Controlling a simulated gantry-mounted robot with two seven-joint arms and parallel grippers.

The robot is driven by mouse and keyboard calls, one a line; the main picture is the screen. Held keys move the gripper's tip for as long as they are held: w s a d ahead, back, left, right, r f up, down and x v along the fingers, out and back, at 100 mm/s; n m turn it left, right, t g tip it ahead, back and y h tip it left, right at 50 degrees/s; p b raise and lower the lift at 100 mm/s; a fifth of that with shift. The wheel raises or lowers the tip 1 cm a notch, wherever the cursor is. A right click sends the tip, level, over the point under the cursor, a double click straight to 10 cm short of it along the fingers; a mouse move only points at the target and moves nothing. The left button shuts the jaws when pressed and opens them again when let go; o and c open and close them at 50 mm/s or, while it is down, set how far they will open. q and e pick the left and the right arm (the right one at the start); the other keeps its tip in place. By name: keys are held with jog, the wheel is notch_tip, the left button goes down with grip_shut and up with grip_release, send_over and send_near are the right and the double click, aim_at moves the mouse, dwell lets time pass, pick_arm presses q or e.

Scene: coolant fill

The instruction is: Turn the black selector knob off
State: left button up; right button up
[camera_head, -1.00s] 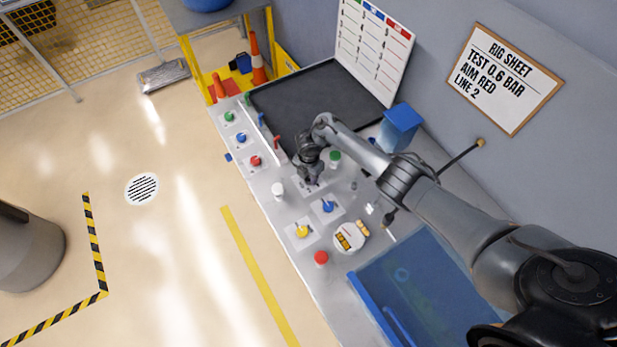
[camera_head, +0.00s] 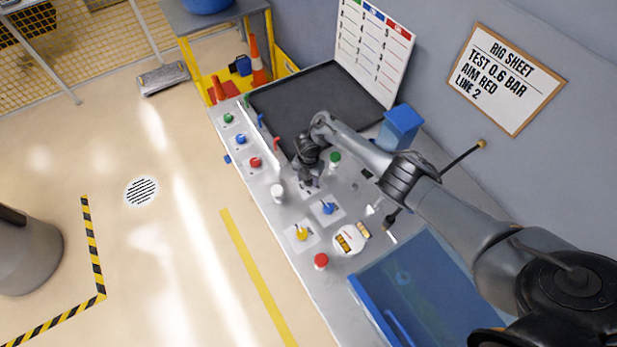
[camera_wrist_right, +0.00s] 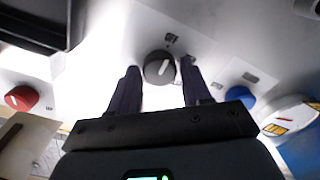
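The black selector knob (camera_wrist_right: 159,67), with a white pointer line, shows in the right wrist view on the light panel. My right gripper (camera_wrist_right: 160,78) is open, with one dark finger on each side of the knob. The knob sits between the fingertips, nearer the right one; I cannot tell whether either finger touches it. The pointer line slants up to the right. In the head view my right gripper (camera_head: 308,178) is low over the middle of the panel and mostly hides the knob. My left gripper is in neither view.
Around the gripper stand a white knob (camera_head: 278,192), a green-topped knob (camera_head: 334,158), a blue knob (camera_head: 327,208) and a yellow knob (camera_head: 301,233). A round gauge (camera_head: 348,240) and a red button (camera_head: 321,260) are nearer. A black tray (camera_head: 320,95) lies behind.

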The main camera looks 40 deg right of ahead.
aim_at(309, 180)
jog(key=shift+o, duration=1.2)
jog(key=shift+r, duration=0.1)
jog(key=shift+r, duration=0.25)
notch_tip(309, 180, up, 10)
jog(key=p, duration=0.4)
jog(key=shift+a, duration=0.1)
